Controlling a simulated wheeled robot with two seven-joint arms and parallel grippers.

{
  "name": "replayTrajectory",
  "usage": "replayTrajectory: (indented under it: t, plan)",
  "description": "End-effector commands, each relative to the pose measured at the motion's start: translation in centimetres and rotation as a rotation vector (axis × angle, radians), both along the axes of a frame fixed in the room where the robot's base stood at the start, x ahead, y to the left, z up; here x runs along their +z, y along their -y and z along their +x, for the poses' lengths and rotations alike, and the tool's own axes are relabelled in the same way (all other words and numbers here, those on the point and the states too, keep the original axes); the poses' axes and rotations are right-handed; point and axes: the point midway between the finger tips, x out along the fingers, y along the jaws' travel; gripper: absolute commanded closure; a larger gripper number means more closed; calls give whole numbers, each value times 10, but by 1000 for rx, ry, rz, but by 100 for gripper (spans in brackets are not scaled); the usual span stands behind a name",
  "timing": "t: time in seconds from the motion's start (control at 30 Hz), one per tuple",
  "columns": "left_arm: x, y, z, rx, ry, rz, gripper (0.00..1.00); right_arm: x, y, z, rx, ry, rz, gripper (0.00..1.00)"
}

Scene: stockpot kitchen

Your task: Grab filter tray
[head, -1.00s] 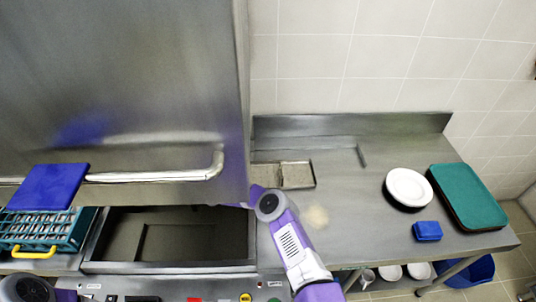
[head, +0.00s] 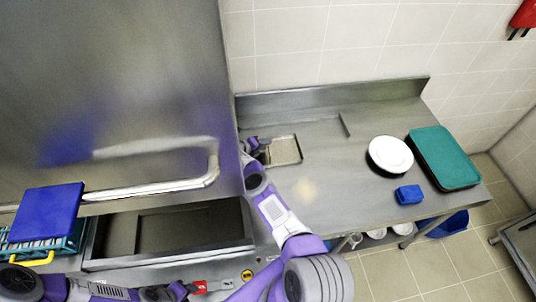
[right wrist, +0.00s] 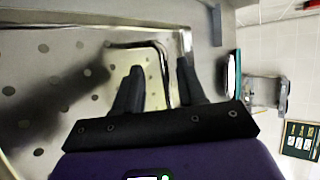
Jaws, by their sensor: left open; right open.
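The filter tray (head: 286,150) is a shallow grey rectangle set in the counter just right of the dishwasher hood. My right gripper (head: 264,144) is at its left edge. In the right wrist view a perforated metal surface, which looks like the tray (right wrist: 70,62), fills the left side. A thin bent metal rod, like a handle (right wrist: 158,52), runs between the two dark fingers of my right gripper (right wrist: 158,68). The fingers are apart; I cannot tell whether they touch the rod. My left gripper (head: 187,290) is open low in front of the dishwasher, away from the tray.
The steel hood (head: 110,80) with its bar handle (head: 150,187) stands close left of my right arm. A blue board (head: 45,212) rests on a rack at left.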

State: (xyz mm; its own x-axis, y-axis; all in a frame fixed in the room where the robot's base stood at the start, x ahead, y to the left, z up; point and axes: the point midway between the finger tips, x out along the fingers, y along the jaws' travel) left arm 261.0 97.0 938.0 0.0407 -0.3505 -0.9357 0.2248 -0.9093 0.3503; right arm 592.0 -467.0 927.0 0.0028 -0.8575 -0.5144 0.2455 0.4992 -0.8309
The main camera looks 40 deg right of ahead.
Motion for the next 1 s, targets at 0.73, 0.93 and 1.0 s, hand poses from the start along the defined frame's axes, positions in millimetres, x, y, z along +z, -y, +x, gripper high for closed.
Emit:
replayTrajectory:
  t: [0.73, 0.93, 1.0]
  plan:
    - [-39, 0, 0, 0, 0, 0, 57, -18, 40, 0, 0, 1, -2, 66]
    - [-39, 0, 0, 0, 1, 0, 57, -18, 40, 0, 0, 1, -2, 97]
    - [-39, 0, 0, 0, 1, 0, 57, -18, 40, 0, 0, 1, -2, 100]
